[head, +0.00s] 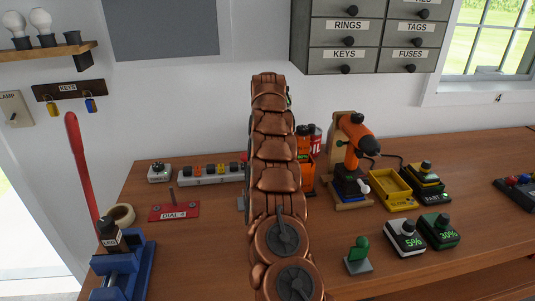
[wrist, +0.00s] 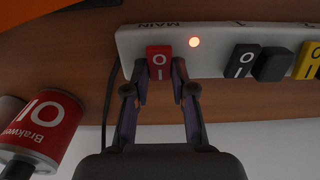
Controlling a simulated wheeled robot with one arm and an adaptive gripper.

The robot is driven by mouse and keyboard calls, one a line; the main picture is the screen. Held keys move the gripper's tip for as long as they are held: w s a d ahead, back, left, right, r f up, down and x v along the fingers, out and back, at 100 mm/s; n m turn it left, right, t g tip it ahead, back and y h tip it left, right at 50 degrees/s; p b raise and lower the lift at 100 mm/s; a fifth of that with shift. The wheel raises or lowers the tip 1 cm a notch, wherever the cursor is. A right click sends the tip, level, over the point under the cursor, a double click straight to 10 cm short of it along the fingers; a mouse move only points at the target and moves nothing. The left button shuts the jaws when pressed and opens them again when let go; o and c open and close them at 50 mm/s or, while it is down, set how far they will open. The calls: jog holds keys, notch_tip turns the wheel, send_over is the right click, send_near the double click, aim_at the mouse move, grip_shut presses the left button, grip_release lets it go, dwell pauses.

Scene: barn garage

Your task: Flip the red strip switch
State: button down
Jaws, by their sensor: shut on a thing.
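The red strip switch (wrist: 158,59) is a small rocker at the MAIN end of the white power strip (wrist: 219,62) in the wrist view. In the head view the white power strip (head: 190,181) lies at the back of the bench. My own arm hides its right end, the red switch and my gripper there.
Black and yellow switches (wrist: 242,61) sit farther along the strip. A red oil can (wrist: 47,124) stands close to my gripper. An orange drill (head: 358,134) on a stand is right of my arm. A red DIAL 4 plate (head: 175,212) lies in front of the strip.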

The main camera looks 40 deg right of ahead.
dwell(0.5)
jog(key=c, duration=1)
grip_release()
jog(key=shift+o, duration=0.2)
jog(key=shift+f+b, duration=0.15)
jog(key=shift+b, duration=1.15)
jog(key=b, duration=0.2)
jog(key=t+b, duration=0.1)
jog(key=b, duration=0.1)
jog(key=shift+s+a+t+h, duration=0.1)
jog(key=shift+s+t+h, duration=0.1)
jog(key=shift+t+h, duration=0.1)
jog(key=t+b, duration=0.1)
jog(key=b, duration=0.1)
jog(key=t+h+b, duration=0.1)
jog(key=b, duration=0.2)
jog(key=shift+s+a, duration=0.1)
jog(key=shift+s, duration=0.15)
jog(key=shift+t+b, duration=0.3)
jog(key=shift+b, duration=0.1)
